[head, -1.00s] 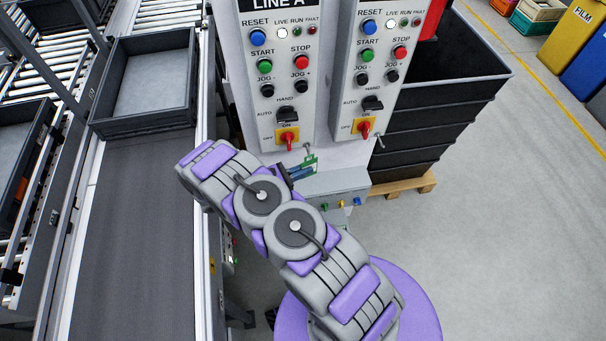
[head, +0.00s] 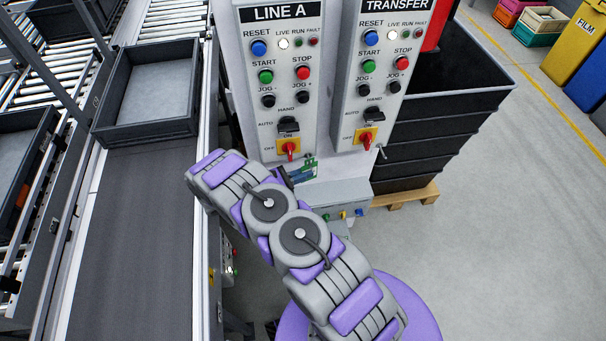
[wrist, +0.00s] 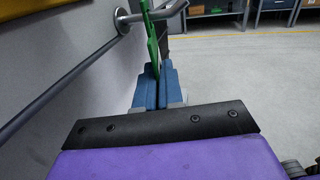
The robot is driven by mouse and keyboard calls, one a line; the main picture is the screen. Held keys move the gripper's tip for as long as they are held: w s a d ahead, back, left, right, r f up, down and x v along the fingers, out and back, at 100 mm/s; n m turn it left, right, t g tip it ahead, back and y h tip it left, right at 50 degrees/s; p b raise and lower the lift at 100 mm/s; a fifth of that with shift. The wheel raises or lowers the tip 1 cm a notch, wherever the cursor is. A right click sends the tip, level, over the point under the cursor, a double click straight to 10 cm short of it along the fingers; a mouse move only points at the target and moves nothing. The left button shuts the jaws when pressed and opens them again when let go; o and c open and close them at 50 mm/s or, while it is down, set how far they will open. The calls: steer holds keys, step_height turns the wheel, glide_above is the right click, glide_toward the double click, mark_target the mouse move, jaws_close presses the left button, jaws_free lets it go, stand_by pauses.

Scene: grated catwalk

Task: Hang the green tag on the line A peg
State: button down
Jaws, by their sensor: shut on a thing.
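My gripper (wrist: 158,88) has blue fingers shut on the green tag (wrist: 153,40), seen edge-on in the wrist view. In the head view the green tag (head: 311,163) shows just below the LINE A panel, and my gripper (head: 301,173) is mostly hidden behind my arm. A metal peg (wrist: 168,11) with a round base stands out from the wall at the top of the wrist view, close to the tag's upper part. I cannot tell whether the tag is around the peg or only beside it. The LINE A panel (head: 283,80) is at upper centre.
The TRANSFER panel (head: 383,75) stands to the right, with its own peg (head: 381,151) below. A grey box (head: 341,193) with small coloured parts sits under the panels. A conveyor (head: 140,240) runs along the left.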

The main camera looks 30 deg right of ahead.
steer(key=shift+a, duration=0.1)
stand_by(0.3)
steer(key=c, duration=1.2)
jaws_free()
steer(key=a+p, duration=0.1)
steer(key=a, duration=1.1)
steer(key=shift+w+p, duration=0.15)
steer(key=shift+p, duration=0.2)
